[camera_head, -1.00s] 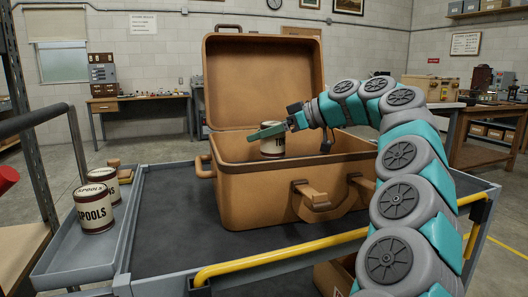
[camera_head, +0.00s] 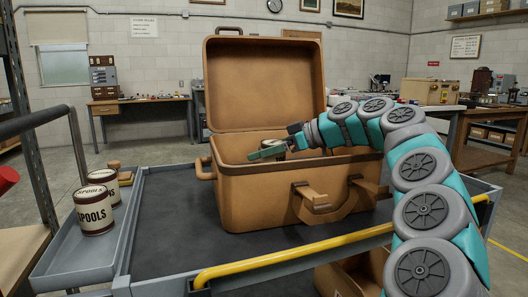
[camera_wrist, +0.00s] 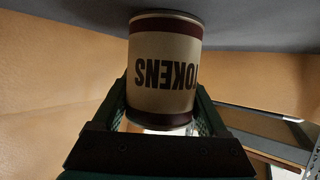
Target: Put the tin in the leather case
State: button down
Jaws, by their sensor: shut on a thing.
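The tin (camera_wrist: 165,65) is cream with dark red bands and the word TOKENS, which reads upside down in the wrist view. My gripper (camera_head: 270,150) is shut on it, with a green finger on each side. The leather case (camera_head: 262,195) is tan and stands open on the cart, its lid upright at the back. The tin and my fingertips are inside the case opening, low behind its front rim. In the head view the tin is mostly hidden by my gripper and the rim. I cannot tell whether the tin touches the case's grey floor.
Another tin marked SPOOLS (camera_head: 94,210) stands in the grey side tray (camera_head: 75,255) at the left, with a similar tin and a wooden-handled thing (camera_head: 115,167) behind it. A yellow rail (camera_head: 290,255) runs along the cart's front. The dark cart top is bare left of the case.

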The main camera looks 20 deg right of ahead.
grip_release()
jog(key=shift+r+p, duration=0.2)
jog(key=shift+p, duration=0.15)
jog(key=shift+s+d, duration=0.2)
jog(key=shift+d, duration=0.05)
jog(key=shift+b+v, duration=0.4)
jog(key=shift+v, duration=3)
jog(key=shift+r, duration=0.1)
